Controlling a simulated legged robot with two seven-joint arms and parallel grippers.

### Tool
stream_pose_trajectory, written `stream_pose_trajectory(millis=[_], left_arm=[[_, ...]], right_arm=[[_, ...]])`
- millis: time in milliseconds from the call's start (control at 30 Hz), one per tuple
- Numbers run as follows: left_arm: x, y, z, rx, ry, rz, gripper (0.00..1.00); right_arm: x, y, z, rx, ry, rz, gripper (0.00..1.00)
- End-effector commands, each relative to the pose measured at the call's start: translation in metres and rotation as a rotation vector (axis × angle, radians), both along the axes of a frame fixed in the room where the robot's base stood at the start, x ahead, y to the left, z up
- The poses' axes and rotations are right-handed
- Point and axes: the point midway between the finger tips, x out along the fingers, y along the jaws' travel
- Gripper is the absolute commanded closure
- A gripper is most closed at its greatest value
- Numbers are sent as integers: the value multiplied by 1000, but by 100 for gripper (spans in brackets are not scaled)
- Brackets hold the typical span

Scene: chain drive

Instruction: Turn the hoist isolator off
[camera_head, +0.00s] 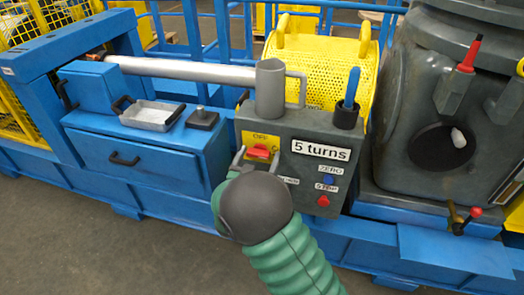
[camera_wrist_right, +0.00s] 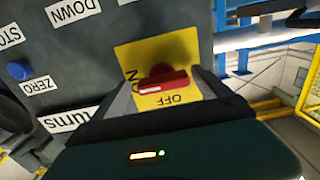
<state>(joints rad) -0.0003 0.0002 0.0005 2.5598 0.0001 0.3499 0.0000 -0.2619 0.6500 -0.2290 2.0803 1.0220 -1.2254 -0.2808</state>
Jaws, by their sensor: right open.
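The hoist isolator is a red handle (camera_head: 258,152) on a yellow plate (camera_head: 247,138) at the upper left of the grey control box's front. In the right wrist view the handle (camera_wrist_right: 160,81) appears upside down and lies roughly level, its white-marked end towards the partly hidden ON lettering. OFF (camera_wrist_right: 175,98) is on another side of the plate. My right gripper (camera_head: 257,161) is open, with one finger on each side of the handle; whether they touch it is unclear. It also shows in the right wrist view (camera_wrist_right: 164,96). My left gripper is not in view.
The grey box (camera_head: 318,128) also carries a "5 turns" label, a blue button (camera_head: 328,180) and a red knob (camera_head: 323,201). A blue drawer unit (camera_head: 140,160) is left.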

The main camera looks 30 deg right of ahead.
Motion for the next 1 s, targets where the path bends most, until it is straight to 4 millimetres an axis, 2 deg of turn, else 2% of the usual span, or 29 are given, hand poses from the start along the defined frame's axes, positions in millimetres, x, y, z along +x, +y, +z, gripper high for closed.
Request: stream_pose_trajectory(millis=[167,633,867,1000], left_arm=[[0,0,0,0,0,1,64],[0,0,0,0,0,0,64],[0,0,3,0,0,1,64],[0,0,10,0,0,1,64]], right_arm=[[1,1,0,1,1,2,14],[2,-4,-3,5,3,1,75],[1,-3,-2,-1,10,1,75],[1,-3,0,-22,37,2,75]])
